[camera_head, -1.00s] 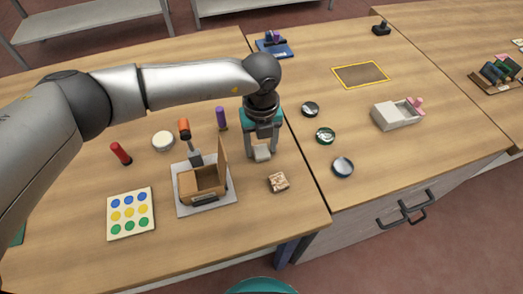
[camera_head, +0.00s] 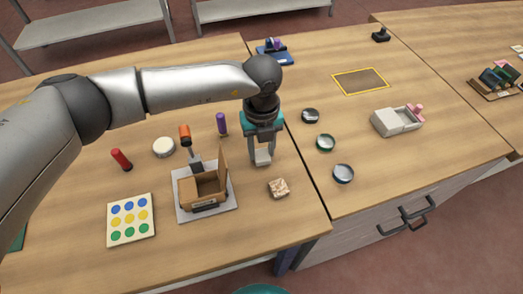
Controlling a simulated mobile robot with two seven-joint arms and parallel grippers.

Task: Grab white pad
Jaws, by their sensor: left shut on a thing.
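The white pad (camera_head: 263,157) is a small pale block between the fingertips of my left gripper (camera_head: 262,160). The gripper points down and is shut on the pad, just right of the open cardboard box. The fingers cover part of the pad's sides. I cannot tell how far it is from the table top. My right gripper is not in view.
The open cardboard box (camera_head: 204,189) stands on a grey plate (camera_head: 184,213) left of the gripper. A patterned block (camera_head: 278,188) lies in front. A light grey tray (camera_head: 397,121) stands farther right.

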